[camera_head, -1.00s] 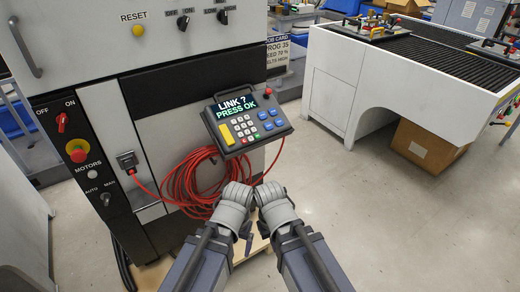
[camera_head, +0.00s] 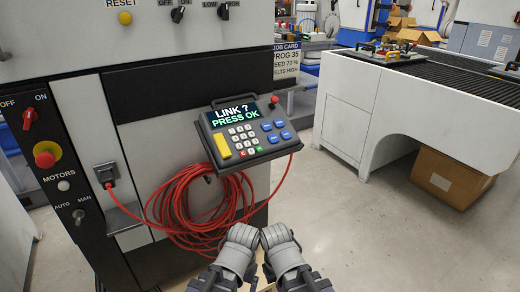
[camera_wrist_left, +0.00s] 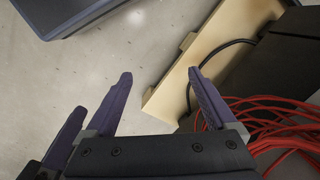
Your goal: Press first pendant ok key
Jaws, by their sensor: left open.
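The pendant (camera_head: 243,130) hangs on the front of the grey cabinet, and its screen (camera_head: 238,112) reads "LINK ? PRESS OK". It has a number pad (camera_head: 241,137), a green key (camera_head: 258,149) at the pad's lower right whose label is too small to read, blue keys (camera_head: 274,130) and a yellow bar (camera_head: 222,146). My left gripper (camera_wrist_left: 160,75) is open and empty in the wrist view. In the head view, my left wrist (camera_head: 238,245) and right wrist (camera_head: 280,245) are side by side below the pendant, apart from it. The right jaws cannot be made out.
A coiled red cable (camera_head: 180,208) hangs under the pendant's left side. A red emergency knob (camera_head: 45,155) and switches line the cabinet's left panel. A white conveyor table (camera_head: 345,120) stands right, over a cardboard box (camera_head: 450,182). Floor between is clear.

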